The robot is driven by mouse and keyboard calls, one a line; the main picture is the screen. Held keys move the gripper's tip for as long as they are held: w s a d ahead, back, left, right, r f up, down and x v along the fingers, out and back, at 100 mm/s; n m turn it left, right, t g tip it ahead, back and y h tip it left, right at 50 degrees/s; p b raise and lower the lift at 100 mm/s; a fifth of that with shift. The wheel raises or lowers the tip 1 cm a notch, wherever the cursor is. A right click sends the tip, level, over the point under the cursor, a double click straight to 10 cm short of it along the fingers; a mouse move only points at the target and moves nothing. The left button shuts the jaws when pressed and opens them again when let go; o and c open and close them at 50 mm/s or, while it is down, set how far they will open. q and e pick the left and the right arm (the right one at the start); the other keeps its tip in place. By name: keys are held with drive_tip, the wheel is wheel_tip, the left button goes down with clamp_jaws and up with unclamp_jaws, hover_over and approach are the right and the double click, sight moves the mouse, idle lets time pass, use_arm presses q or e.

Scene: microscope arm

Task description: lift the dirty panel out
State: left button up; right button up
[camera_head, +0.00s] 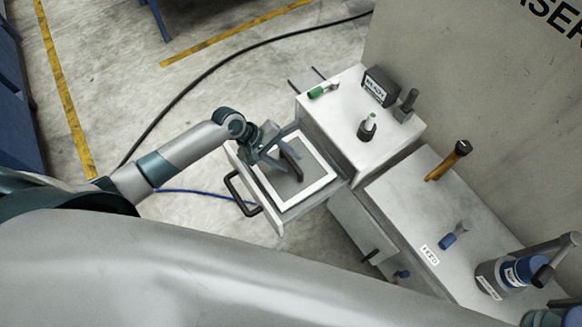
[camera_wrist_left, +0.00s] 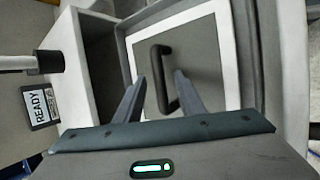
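The panel (camera_head: 284,190) has a grey centre and a white border, and lies in an open drawer-like tray (camera_head: 272,215). A dark U-shaped handle (camera_wrist_left: 156,62) stands up from its centre. The panel also shows in the left wrist view (camera_wrist_left: 205,62). My left gripper (camera_head: 276,150) is over the panel at this handle. In the left wrist view its two fingers (camera_wrist_left: 161,80) are apart, with part of the handle between them; a gap shows, and contact cannot be told. My right gripper is not in view.
A black pull handle (camera_head: 236,194) is on the tray's front. A white box (camera_head: 330,125) with a READY display (camera_head: 379,88) stands behind it. To the right, a grey cabinet (camera_head: 405,200) carries a dark-yellow lever (camera_head: 448,160) and a blue-ended valve (camera_head: 515,270).

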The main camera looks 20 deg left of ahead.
use_arm(q)
clamp_jaws()
idle(1.4)
